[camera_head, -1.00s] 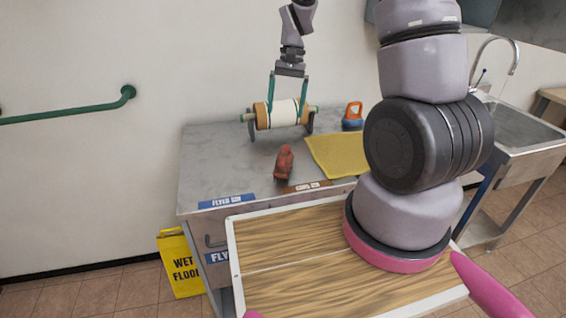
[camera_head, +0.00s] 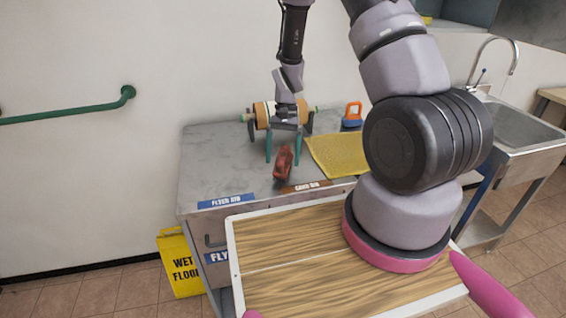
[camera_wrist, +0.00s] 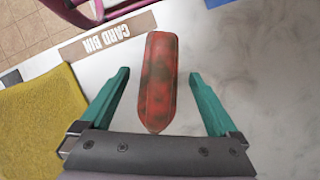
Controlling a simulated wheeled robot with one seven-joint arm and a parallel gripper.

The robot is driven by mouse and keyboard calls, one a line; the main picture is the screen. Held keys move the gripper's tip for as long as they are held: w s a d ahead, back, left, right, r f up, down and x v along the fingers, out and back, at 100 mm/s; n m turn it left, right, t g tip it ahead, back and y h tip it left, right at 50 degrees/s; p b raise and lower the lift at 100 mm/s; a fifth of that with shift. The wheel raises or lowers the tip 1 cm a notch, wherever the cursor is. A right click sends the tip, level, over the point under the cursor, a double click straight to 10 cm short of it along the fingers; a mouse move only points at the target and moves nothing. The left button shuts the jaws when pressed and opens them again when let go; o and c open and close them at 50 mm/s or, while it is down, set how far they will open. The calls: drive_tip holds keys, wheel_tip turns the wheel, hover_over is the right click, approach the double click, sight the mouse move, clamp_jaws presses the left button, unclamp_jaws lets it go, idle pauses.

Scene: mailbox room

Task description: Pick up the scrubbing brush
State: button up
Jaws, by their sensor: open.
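A worn red, elongated object (camera_head: 283,166) with dark stains lies on the grey countertop near its front edge; it may be the scrubbing brush, but no bristles show. In the wrist view the red object (camera_wrist: 158,85) lies lengthwise between the fingers, with its near end toward the palm. My gripper (camera_head: 283,158) is open and empty above it, its teal fingers on either side with gaps. A blue block with an orange loop handle (camera_head: 352,115), also brush-like, stands at the back right of the counter.
A yellow cloth (camera_head: 338,156) lies right of the red object. A roller on a stand (camera_head: 262,115) is behind my gripper. The "CARD BIN" label (camera_head: 306,186) marks the front edge. A wood-topped tray (camera_head: 290,250) is in front; a sink (camera_head: 520,125) is at right.

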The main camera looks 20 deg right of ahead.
drive_tip(key=shift+x, duration=1.1)
clamp_jaws()
